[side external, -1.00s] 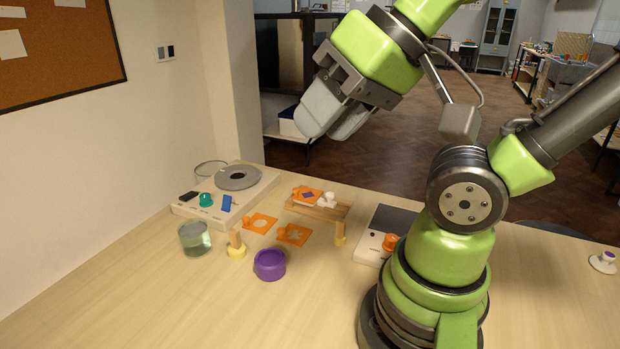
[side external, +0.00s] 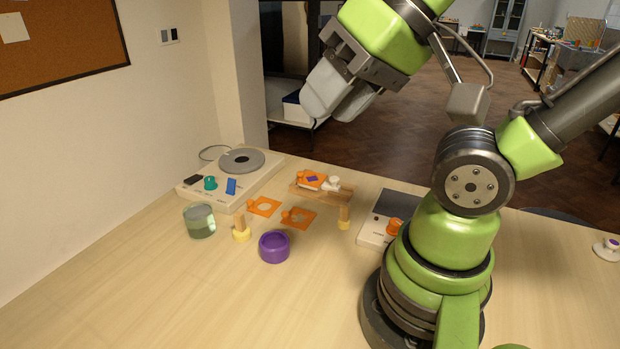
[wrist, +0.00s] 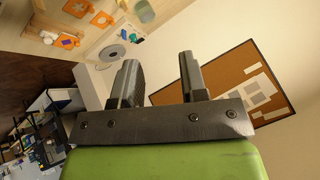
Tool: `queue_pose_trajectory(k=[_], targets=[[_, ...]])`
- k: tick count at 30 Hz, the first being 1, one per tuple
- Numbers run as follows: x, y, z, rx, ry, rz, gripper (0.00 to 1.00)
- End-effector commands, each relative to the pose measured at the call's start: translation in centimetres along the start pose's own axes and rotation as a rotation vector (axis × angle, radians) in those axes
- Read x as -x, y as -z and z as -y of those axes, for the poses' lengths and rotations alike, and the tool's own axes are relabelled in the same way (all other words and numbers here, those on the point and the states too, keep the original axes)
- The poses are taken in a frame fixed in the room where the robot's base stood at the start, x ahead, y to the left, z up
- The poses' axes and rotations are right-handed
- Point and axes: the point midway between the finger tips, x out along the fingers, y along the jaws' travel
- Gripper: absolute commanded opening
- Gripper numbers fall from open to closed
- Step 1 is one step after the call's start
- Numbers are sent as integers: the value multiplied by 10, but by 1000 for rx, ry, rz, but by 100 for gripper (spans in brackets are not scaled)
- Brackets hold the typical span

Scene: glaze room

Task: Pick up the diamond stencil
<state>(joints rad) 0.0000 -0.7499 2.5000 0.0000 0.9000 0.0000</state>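The diamond stencil (side external: 313,179) is an orange plate with a small round tab, and a purple diamond shows at its middle. It lies on a low wooden stand (side external: 341,194) at the back of the table. In the wrist view the stencil (wrist: 67,41) is small at the upper left. My gripper (side external: 338,97) is high above and apart from it, with nothing between its fingers. In the wrist view my gripper (wrist: 160,76) has its two fingers spread wide.
Two other orange stencils lie flat, one with a rounded hole (side external: 264,206) and one with a star-like hole (side external: 299,217). A purple bowl (side external: 273,247), a glass jar (side external: 199,221) and a turntable panel (side external: 241,160) are nearby. A white piece (side external: 334,183) sits beside the diamond stencil. The front table is clear.

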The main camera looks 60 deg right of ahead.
Motion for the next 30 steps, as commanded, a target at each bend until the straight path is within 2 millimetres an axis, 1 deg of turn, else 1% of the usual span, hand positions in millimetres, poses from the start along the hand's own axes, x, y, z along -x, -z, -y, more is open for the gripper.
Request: queue_pose_trajectory(k=[10,11,20,23,25,29,30], targets=[[0,0,0,0,0,0,40],[0,0,0,0,0,0,46],[0,2,0,-10,-5,2,46],[-4,13,-1,-64,-39,18,46],[-9,27,-4,-139,-85,36,46],[-27,63,-15,-339,-209,65,46],[-35,75,-20,-405,-252,71,46]])
